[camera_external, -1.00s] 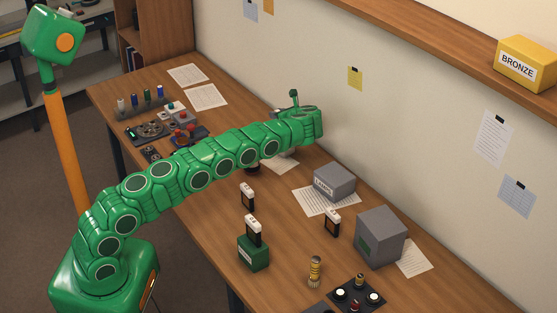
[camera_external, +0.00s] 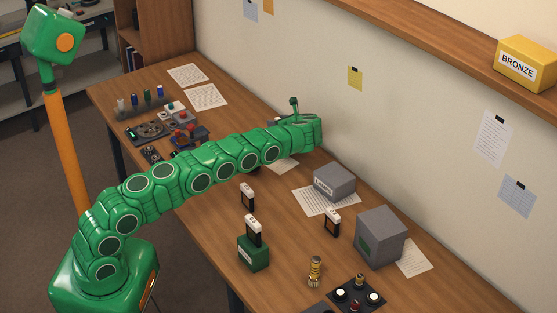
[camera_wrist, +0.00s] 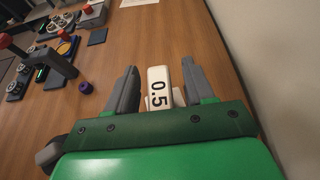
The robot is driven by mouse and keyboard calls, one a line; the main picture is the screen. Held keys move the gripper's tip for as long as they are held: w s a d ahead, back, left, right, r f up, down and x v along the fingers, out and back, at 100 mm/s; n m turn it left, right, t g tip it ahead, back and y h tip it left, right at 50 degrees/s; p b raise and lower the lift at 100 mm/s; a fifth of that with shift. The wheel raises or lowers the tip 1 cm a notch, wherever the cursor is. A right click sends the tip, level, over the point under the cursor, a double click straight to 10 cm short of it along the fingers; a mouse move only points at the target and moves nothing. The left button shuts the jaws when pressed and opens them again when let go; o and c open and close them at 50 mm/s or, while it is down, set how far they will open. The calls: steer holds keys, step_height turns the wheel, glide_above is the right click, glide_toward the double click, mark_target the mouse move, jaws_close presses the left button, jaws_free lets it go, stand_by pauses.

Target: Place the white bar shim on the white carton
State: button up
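A white bar marked "0.5" (camera_wrist: 159,84), which looks like the white bar shim, shows in the wrist view between the two fingers of my gripper (camera_wrist: 160,88). Narrow gaps show on both sides of the bar, so the gripper looks open around or above it; the exact height is hard to tell. A pale piece shows low beside the bar, partly hidden. In the external view my arm's end (camera_external: 302,132) is over the far part of the bench, and it hides the fingers and the bar. I cannot pick out a white carton for certain.
A grey labelled box (camera_external: 335,182) and a larger grey box (camera_external: 381,237) stand along the wall side. A green block (camera_external: 254,253) is nearer the front. A small purple cylinder (camera_wrist: 86,87) and dark fixtures lie left of the gripper in the wrist view.

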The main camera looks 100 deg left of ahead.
steer(key=shift+r, duration=0.2)
steer(key=v, duration=1.2)
steer(key=shift+w+f, duration=0.1)
